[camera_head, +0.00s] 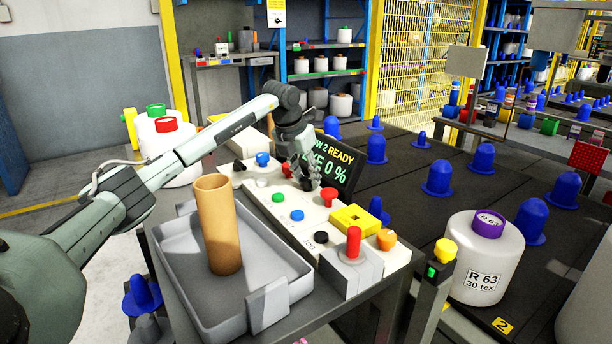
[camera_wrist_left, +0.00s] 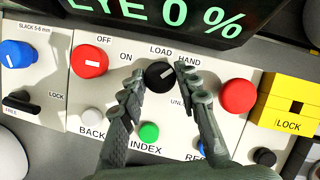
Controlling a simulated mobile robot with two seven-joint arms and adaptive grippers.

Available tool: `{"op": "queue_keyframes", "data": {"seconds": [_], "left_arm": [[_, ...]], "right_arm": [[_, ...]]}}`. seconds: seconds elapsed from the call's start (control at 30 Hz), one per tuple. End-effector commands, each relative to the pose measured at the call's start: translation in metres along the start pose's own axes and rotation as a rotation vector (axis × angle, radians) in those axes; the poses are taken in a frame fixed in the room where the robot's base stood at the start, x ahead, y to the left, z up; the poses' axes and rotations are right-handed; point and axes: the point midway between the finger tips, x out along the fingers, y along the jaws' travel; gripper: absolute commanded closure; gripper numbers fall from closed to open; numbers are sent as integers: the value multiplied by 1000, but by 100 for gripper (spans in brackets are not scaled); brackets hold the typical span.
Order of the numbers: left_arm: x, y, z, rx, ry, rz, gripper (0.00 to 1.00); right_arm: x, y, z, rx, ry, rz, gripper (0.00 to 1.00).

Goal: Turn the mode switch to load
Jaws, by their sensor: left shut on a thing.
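The mode switch (camera_wrist_left: 158,77) is a round black knob with a white pointer mark, on the white panel (camera_wrist_left: 115,60). The labels LOAD and HAND stand above it, and a partly hidden label starting UNL is at its lower right. The white mark seems to point right and slightly up, toward HAND. My left gripper (camera_head: 306,181) reaches down onto the panel in front of the display; in the left wrist view its fingers (camera_wrist_left: 162,84) are shut on the knob from both sides. In the head view the gripper mostly hides the knob. My right gripper is not in view.
A red knob (camera_wrist_left: 90,61) with OFF and ON labels sits left of the switch, another red control (camera_wrist_left: 238,96) right. The dark display (camera_head: 343,172) stands close behind. Nearby are a yellow LOCK block (camera_head: 355,219), a red lever (camera_head: 353,243) and a grey tray (camera_head: 187,267) holding a brown tube (camera_head: 218,225).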

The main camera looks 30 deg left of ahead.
Motion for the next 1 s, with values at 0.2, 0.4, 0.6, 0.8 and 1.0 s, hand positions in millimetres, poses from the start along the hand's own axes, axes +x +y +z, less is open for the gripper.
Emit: {"op": "queue_keyframes", "data": {"seconds": [0.2, 0.4, 0.6, 0.8, 1.0], "left_arm": [[-2, -1, 1, -92, 0, 39, 97], [-2, -2, 1, -238, 0, 100, 97], [-1, -4, 2, -398, 0, 166, 97], [0, -4, 2, -539, -1, 223, 97], [0, -4, 2, -641, -1, 265, 97]], "right_arm": [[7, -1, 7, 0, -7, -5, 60], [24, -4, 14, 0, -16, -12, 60], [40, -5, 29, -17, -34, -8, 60], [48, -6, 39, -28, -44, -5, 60], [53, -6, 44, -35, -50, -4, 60]]}}
